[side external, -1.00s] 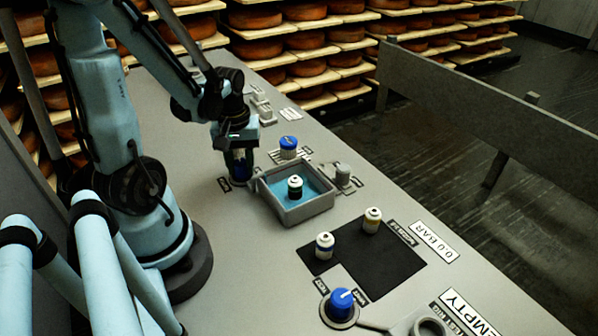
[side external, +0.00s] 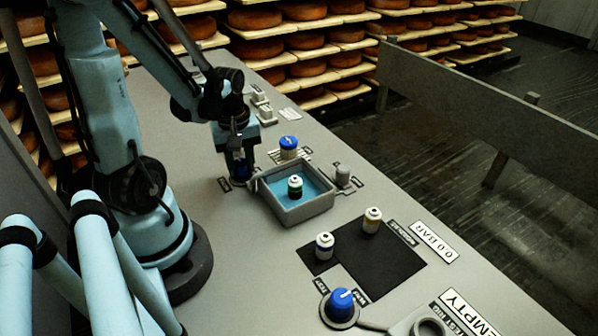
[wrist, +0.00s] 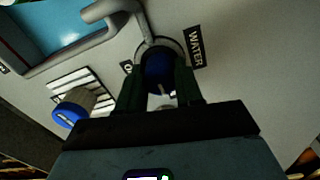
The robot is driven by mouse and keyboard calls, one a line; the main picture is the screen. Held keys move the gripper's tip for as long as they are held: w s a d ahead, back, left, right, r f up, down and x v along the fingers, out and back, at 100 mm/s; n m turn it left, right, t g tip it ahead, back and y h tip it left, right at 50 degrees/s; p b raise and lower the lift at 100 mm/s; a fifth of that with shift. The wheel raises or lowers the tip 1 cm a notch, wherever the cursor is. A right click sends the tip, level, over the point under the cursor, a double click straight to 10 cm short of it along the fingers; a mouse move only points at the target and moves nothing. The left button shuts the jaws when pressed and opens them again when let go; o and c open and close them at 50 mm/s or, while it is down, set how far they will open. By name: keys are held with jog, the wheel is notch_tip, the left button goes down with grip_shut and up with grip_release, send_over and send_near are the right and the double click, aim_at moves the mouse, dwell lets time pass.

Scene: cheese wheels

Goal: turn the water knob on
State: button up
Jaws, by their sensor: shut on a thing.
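The water knob (wrist: 157,68) is blue and sits in a round base beside a label reading WATER (wrist: 195,46) in the wrist view. My gripper (wrist: 158,88) is shut on the knob, with one dark finger on each side of it. In the side external view my gripper (side external: 238,172) points down over the knob, left of the grey basin (side external: 297,214). The gripper mostly hides the knob there. A grey spout (wrist: 118,12) curves from beside the knob toward the basin.
The basin holds blue water with a small white-topped canister (side external: 295,186) in it. A blue-capped canister (side external: 288,147) stands behind the basin. Two more canisters (side external: 324,245) (side external: 372,220) stand on a black mat (side external: 375,262). Another blue knob (side external: 342,302) is at the front.

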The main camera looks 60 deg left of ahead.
aim_at(240, 161)
jog(key=o, duration=1)
jog(key=shift+o, duration=0.2)
jog(key=shift+r, duration=0.1)
notch_tip(240, 161, up, 12)
dwell(0.3)
jog(key=w+d+m+t, duration=0.3)
jog(key=w+d+m, duration=0.1)
jog(key=d+m, duration=0.3)
jog(key=w+d+m+t, duration=0.4)
jog(key=d+m, duration=0.4)
jog(key=m, duration=0.1)
jog(key=shift+r, duration=0.15)
